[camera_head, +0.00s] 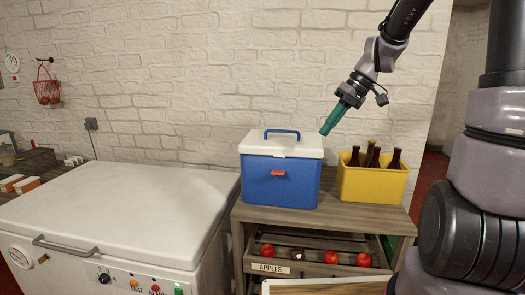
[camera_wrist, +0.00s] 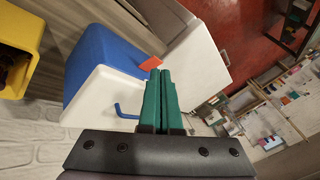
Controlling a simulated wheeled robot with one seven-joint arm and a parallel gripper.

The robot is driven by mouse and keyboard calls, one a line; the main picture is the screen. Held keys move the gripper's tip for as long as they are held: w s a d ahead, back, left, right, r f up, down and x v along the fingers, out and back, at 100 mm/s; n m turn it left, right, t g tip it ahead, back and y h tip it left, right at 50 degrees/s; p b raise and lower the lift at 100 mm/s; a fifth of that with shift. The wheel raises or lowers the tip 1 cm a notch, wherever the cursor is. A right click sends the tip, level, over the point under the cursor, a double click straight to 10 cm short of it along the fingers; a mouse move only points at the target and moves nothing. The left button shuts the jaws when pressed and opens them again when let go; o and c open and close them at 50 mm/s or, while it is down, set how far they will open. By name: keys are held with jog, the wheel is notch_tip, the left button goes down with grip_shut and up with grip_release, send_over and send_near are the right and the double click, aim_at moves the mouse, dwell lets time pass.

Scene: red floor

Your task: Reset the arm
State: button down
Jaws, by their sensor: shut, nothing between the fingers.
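My gripper (camera_head: 327,129) has green fingers and hangs in the air above the cabinet, angled down to the left. It is near the right end of the cooler's lid and apart from it as far as I can see. In the wrist view the two green fingers (camera_wrist: 160,74) lie side by side, shut with nothing between them. My arm reaches in from the upper right of the head view.
A blue cooler (camera_head: 270,186) with a white lid and blue handle stands on a wooden cabinet (camera_head: 300,219). A yellow crate (camera_head: 370,186) of brown bottles stands to its right. Apples sit on the shelf below. A white chest freezer (camera_head: 120,205) is at left.

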jog(key=s+d+r+m+t+h, duration=0.2)
jog(key=s+r+m, duration=0.3)
jog(key=s, duration=0.3)
jog(key=s+d+r+m+t+h, duration=0.2)
jog(key=s+d+r+m+t, duration=0.2)
jog(key=s, duration=0.4)
jog(key=shift+s+r+m, duration=0.25)
jog(key=shift+r+m, duration=0.45)
jog(key=shift+r, duration=0.05)
jog(key=shift+d, duration=0.1)
